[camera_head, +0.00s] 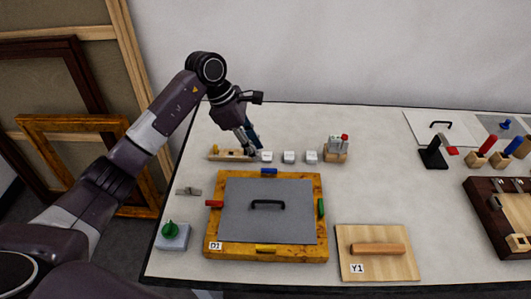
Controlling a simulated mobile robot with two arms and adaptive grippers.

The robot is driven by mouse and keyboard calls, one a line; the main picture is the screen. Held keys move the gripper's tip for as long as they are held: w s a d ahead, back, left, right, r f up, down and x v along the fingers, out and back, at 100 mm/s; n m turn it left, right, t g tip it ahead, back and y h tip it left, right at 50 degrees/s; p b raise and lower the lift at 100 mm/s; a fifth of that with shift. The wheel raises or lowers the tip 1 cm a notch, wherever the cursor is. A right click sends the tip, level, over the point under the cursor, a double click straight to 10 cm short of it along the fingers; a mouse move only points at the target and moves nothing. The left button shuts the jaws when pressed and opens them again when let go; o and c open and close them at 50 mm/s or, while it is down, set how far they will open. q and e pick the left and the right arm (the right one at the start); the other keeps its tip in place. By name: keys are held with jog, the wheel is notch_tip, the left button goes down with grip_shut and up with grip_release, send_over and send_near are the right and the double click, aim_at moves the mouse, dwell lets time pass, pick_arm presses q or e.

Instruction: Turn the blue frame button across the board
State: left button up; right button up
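The blue frame button (268,172) lies lengthwise along the far rail of the gilt frame (314,252), which is marked D1. A grey board (240,225) with a black handle lies within this frame. The red button (214,204) lies crosswise on the left rail, its inner end at the board's edge. The green button (321,208) and yellow button (266,249) lie along their rails. My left gripper (251,143) points down beyond the frame, behind the blue button and apart from it. Its fingertips are small and dark, so their opening is unclear. My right gripper is out of view.
A wooden strip (225,155) with small pieces lies by my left gripper. White blocks (289,157) stand to its right. A block with a green knob (173,233) and a small grey piece (188,191) lie left of the frame. A wooden panel Y1 (385,267) lies right.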

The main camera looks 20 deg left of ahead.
aim_at(268, 169)
pick_arm(q)
jog(key=x, duration=0.2)
jog(key=p+x, duration=0.1)
jog(key=x, duration=0.1)
jog(key=p+x, duration=0.1)
jog(key=x, duration=0.1)
jog(key=shift+s+d+f, duration=0.1)
jog(key=shift+s+d, duration=0.25)
jog(key=shift+d, duration=0.05)
jog(key=shift+w+f+p, duration=0.15)
jog(key=shift+f+p, duration=0.15)
jog(key=shift+f, duration=0.2)
grip_shut()
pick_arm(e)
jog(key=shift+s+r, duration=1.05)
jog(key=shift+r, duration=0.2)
